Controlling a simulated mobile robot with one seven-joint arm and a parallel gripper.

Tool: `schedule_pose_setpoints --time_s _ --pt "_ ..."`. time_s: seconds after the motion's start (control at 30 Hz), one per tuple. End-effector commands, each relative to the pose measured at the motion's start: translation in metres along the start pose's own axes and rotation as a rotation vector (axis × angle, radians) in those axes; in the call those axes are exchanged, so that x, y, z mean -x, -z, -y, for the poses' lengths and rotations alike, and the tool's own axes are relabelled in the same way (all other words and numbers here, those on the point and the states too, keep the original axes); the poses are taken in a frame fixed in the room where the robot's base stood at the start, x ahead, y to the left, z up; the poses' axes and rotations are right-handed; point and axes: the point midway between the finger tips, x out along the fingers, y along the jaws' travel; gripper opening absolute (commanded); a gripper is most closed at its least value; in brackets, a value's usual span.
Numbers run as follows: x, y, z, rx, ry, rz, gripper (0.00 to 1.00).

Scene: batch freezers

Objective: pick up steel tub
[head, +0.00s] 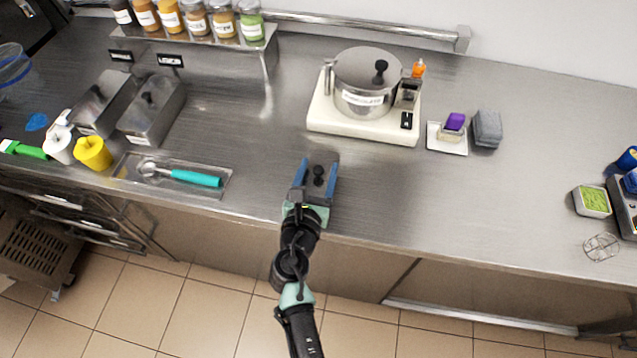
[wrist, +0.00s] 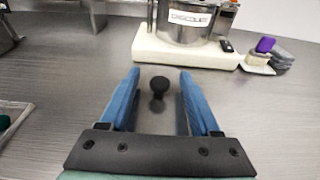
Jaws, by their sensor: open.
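Two rectangular steel tubs stand at the left of the counter in the head view, a left one (head: 103,98) and a right one (head: 165,117). The tubs are not clearly seen in the wrist view.
A cream machine (head: 345,122) with a lidded steel pot (head: 358,75) stands behind my gripper. A shallow tray (head: 213,189) with a teal-handled scoop (head: 195,178) and a yellow cup (head: 93,153) are near the tubs. A bottle shelf (head: 215,48) is behind.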

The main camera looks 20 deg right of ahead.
Motion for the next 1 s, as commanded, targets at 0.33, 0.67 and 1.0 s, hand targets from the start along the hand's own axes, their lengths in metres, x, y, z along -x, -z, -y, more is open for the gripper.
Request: schedule_pose_setpoints --time_s 0.33,0.67,1.0 --pt "-0.0054 0.0002 -0.0002 0.000 -0.001 0.000 0.58" --pt "-0.0052 0.0002 -0.0001 0.000 0.000 0.000 0.00" --pt "-0.0051 0.0002 -0.0001 0.000 0.000 0.000 0.00"
